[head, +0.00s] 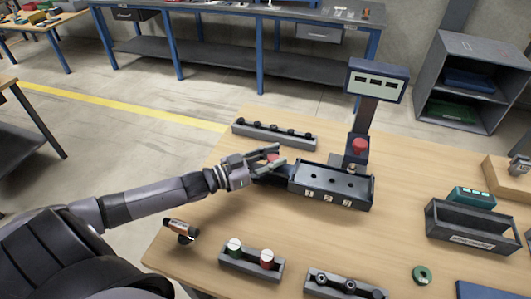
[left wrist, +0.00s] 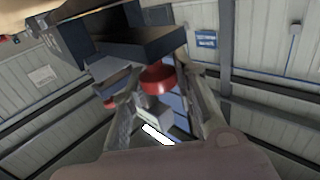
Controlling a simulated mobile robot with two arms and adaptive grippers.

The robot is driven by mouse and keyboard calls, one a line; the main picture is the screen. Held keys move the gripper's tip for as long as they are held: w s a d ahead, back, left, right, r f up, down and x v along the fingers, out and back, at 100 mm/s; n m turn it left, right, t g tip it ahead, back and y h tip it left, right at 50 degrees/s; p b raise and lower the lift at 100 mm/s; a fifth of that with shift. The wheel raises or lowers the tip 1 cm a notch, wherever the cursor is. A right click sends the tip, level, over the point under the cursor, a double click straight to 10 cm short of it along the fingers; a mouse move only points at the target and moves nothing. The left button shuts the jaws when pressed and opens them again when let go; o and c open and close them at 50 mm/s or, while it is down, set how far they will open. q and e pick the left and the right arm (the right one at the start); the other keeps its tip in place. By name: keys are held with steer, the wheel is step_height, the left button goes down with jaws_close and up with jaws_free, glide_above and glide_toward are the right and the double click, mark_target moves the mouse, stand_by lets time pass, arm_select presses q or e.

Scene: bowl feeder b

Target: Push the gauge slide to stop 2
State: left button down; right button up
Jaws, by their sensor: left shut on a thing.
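The gauge (head: 345,199) is a dark block on the wooden table, with a row of holes on top and several numbered white labels on its front. A dark slide (head: 270,178) extends from its left end. My left gripper (head: 277,159) is at that left end, its fingers closed around the slide's handle, which they mostly hide. A bit of red shows between the fingers. In the left wrist view, the fingers (left wrist: 165,112) show with a red round knob (left wrist: 158,78) ahead of them; I cannot tell which red part this is. My right gripper is not in view.
A post with a display (head: 377,80) and red button (head: 359,147) stands behind the gauge. A rack of dark pegs (head: 273,133) lies behind my gripper. A dark tray (head: 470,239) stands right.

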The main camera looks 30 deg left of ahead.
mark_target(286, 169)
arm_select(q)
steer(key=d, duration=0.2)
steer(key=shift+w+d, duration=0.3)
steer(key=shift+d, duration=0.35)
steer(key=shift+w+d, duration=0.15)
steer(key=shift+d, duration=0.1)
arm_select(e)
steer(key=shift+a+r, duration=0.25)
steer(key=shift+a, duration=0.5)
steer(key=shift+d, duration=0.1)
arm_select(q)
steer(key=c, duration=1.7)
jaws_free()
steer(key=o, duration=0.4)
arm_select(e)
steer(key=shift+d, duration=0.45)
